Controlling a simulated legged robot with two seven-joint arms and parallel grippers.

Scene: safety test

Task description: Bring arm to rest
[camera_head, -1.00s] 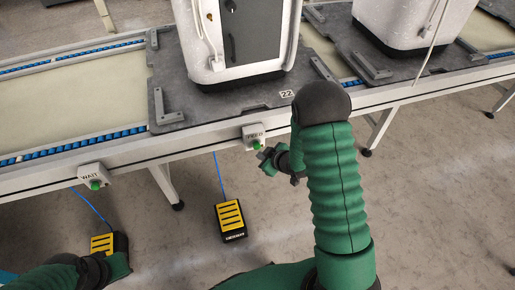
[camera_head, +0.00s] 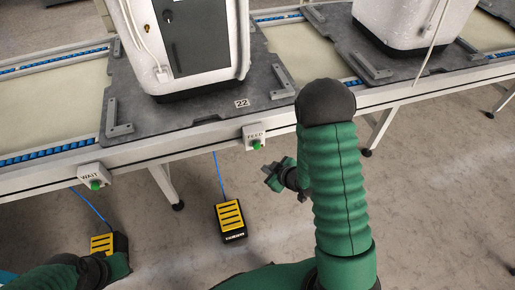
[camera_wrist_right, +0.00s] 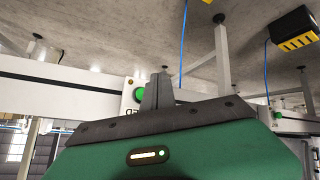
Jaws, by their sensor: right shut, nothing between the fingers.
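My right arm, in a green sleeve (camera_head: 338,185), reaches up at the right of the head view with its dark elbow near the conveyor edge. My right gripper (camera_head: 268,178) is shut and empty, below the FEED button box (camera_head: 254,136) and apart from it. In the right wrist view the shut dark fingers (camera_wrist_right: 157,90) stick up beside the green button (camera_wrist_right: 140,95). My left arm shows only as a green sleeve (camera_head: 62,275) at the lower left; its gripper fingers cannot be made out.
The conveyor (camera_head: 60,108) crosses the view, bearing a dark pallet (camera_head: 190,128) marked 22 with a white-cased machine (camera_head: 245,40). A second machine (camera_head: 395,20) stands at right. A WAIT button box (camera_head: 94,174) is on the rail. Yellow-black pedals (camera_head: 230,220) lie on the floor.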

